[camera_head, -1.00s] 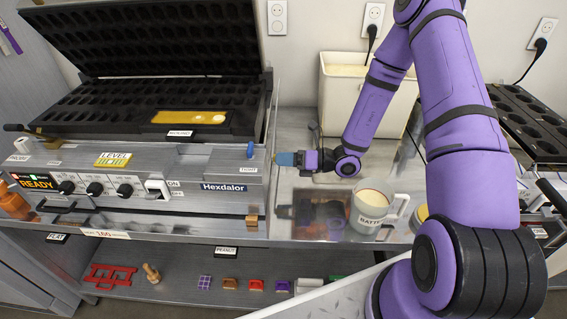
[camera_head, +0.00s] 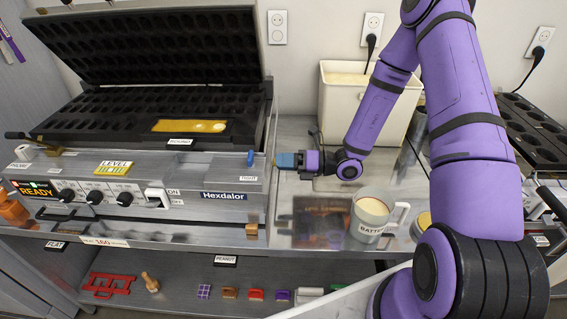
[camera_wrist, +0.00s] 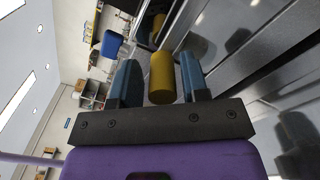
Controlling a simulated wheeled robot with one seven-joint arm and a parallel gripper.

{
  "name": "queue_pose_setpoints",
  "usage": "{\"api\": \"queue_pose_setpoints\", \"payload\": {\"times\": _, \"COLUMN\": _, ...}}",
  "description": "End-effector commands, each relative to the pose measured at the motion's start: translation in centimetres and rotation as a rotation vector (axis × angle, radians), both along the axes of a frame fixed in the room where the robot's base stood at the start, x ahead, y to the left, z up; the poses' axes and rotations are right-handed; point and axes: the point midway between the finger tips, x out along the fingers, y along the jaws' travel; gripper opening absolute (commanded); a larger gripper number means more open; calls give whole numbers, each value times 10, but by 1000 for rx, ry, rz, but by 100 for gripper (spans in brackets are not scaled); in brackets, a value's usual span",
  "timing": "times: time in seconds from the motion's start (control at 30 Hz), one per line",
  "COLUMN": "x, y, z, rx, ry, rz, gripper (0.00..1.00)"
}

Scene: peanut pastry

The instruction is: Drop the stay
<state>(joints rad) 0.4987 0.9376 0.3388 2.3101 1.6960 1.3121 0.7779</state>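My gripper (camera_head: 284,160) has blue fingers and is at the right end of the Hexdalor machine (camera_head: 140,190), near its top edge. In the wrist view my gripper (camera_wrist: 160,80) is open, with a yellow cylinder (camera_wrist: 161,78) between its fingers. Narrow gaps show on both sides of the cylinder. I cannot tell whether this cylinder is the stay; no part is labelled as a stay. The dark moulded lid (camera_head: 150,40) stands raised behind the lower plate (camera_head: 100,118).
A white cup marked batter (camera_head: 370,213) stands on the counter below my arm. A pale bin (camera_head: 345,95) is behind my forearm. A yellow strip (camera_head: 185,126) lies on the lower plate. Moulds (camera_head: 256,294) and a red frame (camera_head: 108,285) are on the shelf below.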

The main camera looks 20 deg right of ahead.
Motion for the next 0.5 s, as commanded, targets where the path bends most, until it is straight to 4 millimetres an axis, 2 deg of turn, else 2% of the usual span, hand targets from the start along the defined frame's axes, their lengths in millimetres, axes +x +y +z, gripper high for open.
{"api": "queue_pose_setpoints", "payload": {"times": 0.33, "x": -1, "y": -1, "z": -1, "rx": -1, "ry": 1, "rz": 0, "gripper": 51}}
{"api": "queue_pose_setpoints", "payload": {"times": 0.5, "x": -7, "y": -17, "z": -1, "rx": -2, "ry": 2, "rz": -3, "gripper": 51}}
